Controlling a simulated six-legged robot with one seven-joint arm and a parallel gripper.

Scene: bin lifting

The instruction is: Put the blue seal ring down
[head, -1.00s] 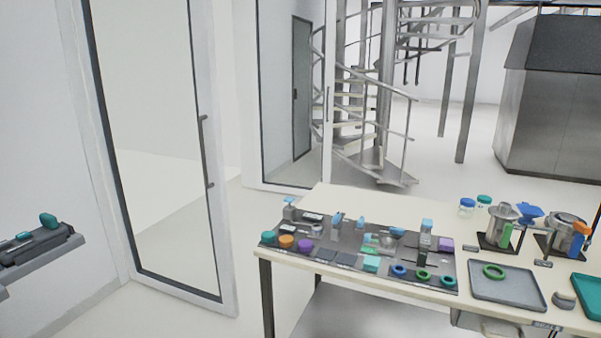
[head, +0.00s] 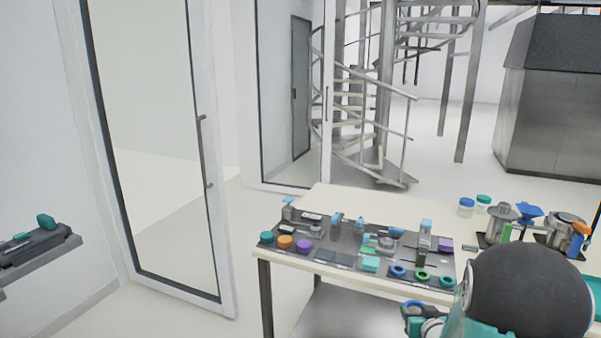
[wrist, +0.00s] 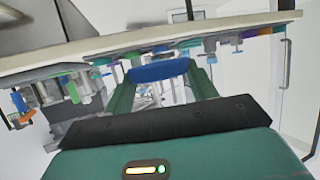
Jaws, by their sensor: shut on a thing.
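My gripper (wrist: 160,76) is shut on a blue seal ring (wrist: 158,71), which spans its two green fingers in the wrist view. In the head view, the end of my arm shows low at the right, with a small blue and dark part (head: 412,306) in front of the table edge; I cannot tell clearly whether that is the ring. Another blue ring (head: 397,271) lies on the dark board (head: 335,256), beside a green ring (head: 422,276) and a teal ring (head: 447,282).
The table (head: 350,203) also holds jars (head: 466,207), metal pots (head: 501,222) and a blue funnel (head: 530,211) at the right. My arm hides the table's front right. The back left of the tabletop is clear. A glass door stands at left.

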